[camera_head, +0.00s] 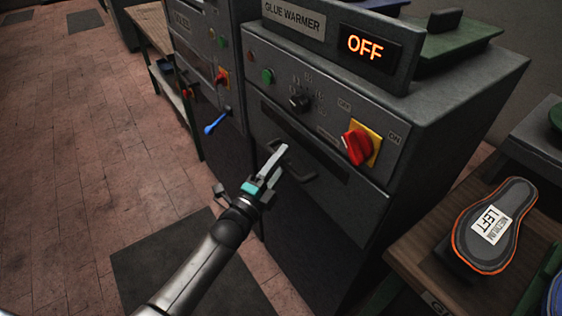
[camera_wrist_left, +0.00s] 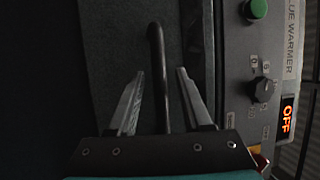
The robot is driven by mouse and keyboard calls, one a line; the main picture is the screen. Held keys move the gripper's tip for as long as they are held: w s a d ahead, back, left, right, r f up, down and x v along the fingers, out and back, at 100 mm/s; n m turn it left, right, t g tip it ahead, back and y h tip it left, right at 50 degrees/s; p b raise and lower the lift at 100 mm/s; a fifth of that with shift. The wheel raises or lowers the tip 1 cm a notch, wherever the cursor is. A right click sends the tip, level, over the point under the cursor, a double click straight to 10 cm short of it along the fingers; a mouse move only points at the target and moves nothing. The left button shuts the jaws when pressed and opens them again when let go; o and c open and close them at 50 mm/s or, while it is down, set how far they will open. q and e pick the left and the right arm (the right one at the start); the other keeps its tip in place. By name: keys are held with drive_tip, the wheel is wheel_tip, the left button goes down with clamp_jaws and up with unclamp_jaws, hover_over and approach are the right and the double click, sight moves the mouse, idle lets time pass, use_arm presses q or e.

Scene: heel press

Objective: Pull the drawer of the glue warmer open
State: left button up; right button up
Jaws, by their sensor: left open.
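The glue warmer (camera_head: 408,130) is a dark grey cabinet with a name plate and a display reading OFF. Its drawer front (camera_head: 330,200) has a dark bar handle (camera_head: 300,172) and looks closed. My left gripper (camera_head: 274,163) is at the handle's left part in the head view, hiding some of it. In the left wrist view the gripper (camera_wrist_left: 158,85) is open, and the handle (camera_wrist_left: 156,60) runs between its two fingers, with a gap visible on each side. My right gripper is in neither view.
A red rotary switch (camera_head: 357,147) on a yellow plate, a black knob (camera_head: 299,102) and a green button (camera_head: 267,76) sit above the drawer. The floor at left is clear.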

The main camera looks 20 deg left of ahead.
use_arm(q)
clamp_jaws()
idle(0.3)
idle(1.1)
